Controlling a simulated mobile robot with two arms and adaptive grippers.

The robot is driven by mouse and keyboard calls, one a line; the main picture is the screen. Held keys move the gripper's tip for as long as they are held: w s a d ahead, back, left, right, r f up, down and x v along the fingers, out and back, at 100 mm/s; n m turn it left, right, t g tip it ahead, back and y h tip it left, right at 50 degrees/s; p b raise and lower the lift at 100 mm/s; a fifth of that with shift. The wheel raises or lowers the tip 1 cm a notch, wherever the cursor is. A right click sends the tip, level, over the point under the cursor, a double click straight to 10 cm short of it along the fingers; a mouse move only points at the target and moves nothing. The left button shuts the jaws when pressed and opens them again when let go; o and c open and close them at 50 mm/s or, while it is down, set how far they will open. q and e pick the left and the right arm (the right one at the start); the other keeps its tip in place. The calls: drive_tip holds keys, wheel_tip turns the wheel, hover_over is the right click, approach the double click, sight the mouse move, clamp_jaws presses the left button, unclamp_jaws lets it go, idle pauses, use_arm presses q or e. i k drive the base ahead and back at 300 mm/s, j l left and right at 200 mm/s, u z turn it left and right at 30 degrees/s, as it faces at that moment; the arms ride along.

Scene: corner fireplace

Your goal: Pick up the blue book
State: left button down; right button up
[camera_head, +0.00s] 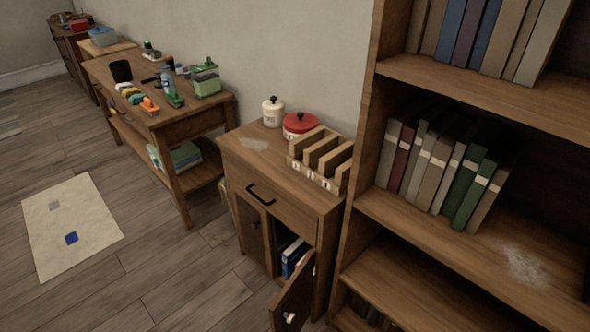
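Several blue things could be the blue book. A blue book (450,30) stands among other books on the upper shelf of the bookcase at the right, with another dark blue one (486,36) near it. Blue-spined items that look like books (294,255) stand inside the small cabinet (277,169), partly hidden behind its open door (294,295). Neither of my grippers is in view.
The cabinet top holds a white canister, a red-lidded pot (299,124) and a wooden rack (321,155). A cluttered workbench (185,125) stands left of it. A pale mat (70,215) with a small blue square lies on the otherwise clear floor.

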sight(296, 251)
drive_tip(key=j+z, duration=0.15)
drive_tip(key=j, duration=0.25)
drive_tip(key=k+j+z, duration=0.2)
drive_tip(key=j, duration=0.2)
drive_tip(key=j+z, duration=0.15)
drive_tip(key=j, duration=0.25)
drive_tip(key=j+z, duration=0.15)
drive_tip(key=j, duration=0.25)
drive_tip(key=k+j+z, duration=0.15)
drive_tip(key=j, duration=0.2)
drive_tip(key=k+j+z, duration=0.2)
drive_tip(key=j, duration=0.2)
